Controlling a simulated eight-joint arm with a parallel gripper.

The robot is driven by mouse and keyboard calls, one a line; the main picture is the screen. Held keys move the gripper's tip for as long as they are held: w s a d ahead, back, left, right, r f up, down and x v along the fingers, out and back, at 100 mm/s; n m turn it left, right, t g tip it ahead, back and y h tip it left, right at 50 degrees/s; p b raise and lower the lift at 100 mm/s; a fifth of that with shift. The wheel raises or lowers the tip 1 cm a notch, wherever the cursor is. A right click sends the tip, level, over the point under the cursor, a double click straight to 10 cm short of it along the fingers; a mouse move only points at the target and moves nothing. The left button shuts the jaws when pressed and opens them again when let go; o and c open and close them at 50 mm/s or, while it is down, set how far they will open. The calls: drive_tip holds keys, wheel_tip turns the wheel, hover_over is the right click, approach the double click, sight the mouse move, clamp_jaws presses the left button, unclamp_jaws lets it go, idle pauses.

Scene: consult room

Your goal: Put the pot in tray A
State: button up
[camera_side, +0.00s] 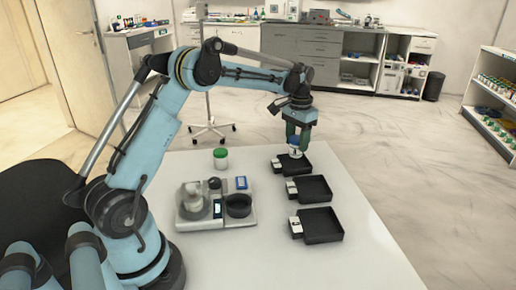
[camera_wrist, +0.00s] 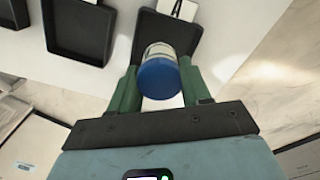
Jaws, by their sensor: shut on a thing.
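My gripper (camera_side: 297,143) is shut on a pot with a blue lid (camera_wrist: 158,78). The green fingers stand on either side of the pot in the wrist view (camera_wrist: 160,90). In the side view the pot's white body (camera_side: 295,152) shows below the fingers, over the far black tray (camera_side: 303,168). That tray also shows behind the pot in the wrist view (camera_wrist: 180,36). I cannot tell whether the pot touches the tray floor. A middle tray (camera_side: 316,189) and a near tray (camera_side: 322,227) look empty. Each tray has a white tag, too small to read.
A jar with a green lid (camera_side: 220,160) stands on the white table (camera_side: 365,250) left of the trays. A grey device (camera_side: 232,218) with a dark round dish and a blue box (camera_side: 241,183) sit nearer my base. The table right of the trays is clear.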

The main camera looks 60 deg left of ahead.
sight(295, 151)
drive_tip(key=shift+a+f, duration=0.3)
drive_tip(key=shift+f, duration=1.85)
drive_tip(key=shift+f, duration=0.15)
drive_tip(key=o, duration=1.1)
